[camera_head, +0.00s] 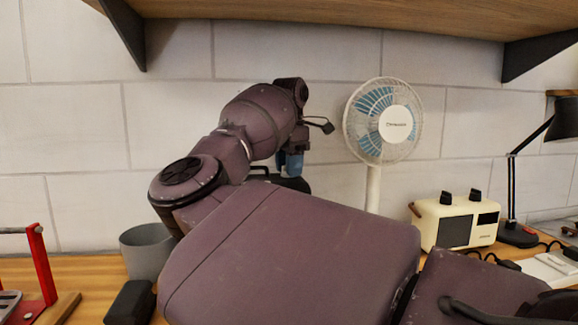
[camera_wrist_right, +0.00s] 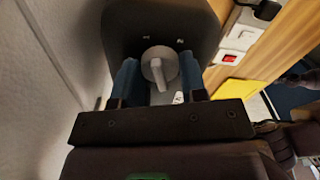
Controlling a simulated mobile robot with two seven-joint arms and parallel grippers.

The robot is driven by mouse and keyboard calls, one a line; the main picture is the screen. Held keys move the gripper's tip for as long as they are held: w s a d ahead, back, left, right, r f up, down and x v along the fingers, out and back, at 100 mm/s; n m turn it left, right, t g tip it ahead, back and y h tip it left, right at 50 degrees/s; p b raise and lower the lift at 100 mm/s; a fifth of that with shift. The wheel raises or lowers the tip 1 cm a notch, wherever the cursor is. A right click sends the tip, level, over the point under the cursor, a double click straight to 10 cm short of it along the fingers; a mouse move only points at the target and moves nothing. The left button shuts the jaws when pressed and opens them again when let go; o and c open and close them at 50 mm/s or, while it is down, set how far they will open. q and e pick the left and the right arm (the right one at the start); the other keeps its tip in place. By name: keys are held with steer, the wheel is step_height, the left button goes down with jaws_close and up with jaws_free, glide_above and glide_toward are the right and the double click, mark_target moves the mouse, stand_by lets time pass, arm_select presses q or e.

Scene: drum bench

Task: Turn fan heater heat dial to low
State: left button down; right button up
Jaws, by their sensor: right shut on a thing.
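The fan heater is a dark rounded body (camera_head: 296,184) on the bench by the wall, mostly hidden behind my right arm in the head view. Its dark top panel (camera_wrist_right: 118,28) fills the upper middle of the right wrist view. The grey round heat dial (camera_wrist_right: 158,64) has a raised grip bar, which points down and slightly right in that view. Small pale marks lie around it. My right gripper (camera_wrist_right: 159,76) has its blue fingers on both sides of the dial and is shut on it. The right gripper (camera_head: 291,164) also shows in the head view. My left gripper is out of view.
A white fan (camera_head: 396,124) stands right of the gripper. A cream radio (camera_head: 430,222) and black desk lamp (camera_head: 511,190) are farther right. A grey cup (camera_head: 146,252) and red rack (camera_head: 41,265) stand left. A shelf (camera_head: 400,18) hangs overhead. A power strip (camera_wrist_right: 240,38) lies beside the heater.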

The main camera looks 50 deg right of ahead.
steer(key=shift+s+r+n+p, duration=0.15)
steer(key=shift+r+n+p, duration=0.25)
steer(key=shift+n+p, duration=0.2)
steer(key=shift+n, duration=0.3)
steer(key=shift+f+p, duration=0.2)
steer(key=shift+p, duration=0.1)
steer(key=shift+f, duration=0.2)
steer(key=o, duration=0.8)
steer(key=shift+o, duration=0.6)
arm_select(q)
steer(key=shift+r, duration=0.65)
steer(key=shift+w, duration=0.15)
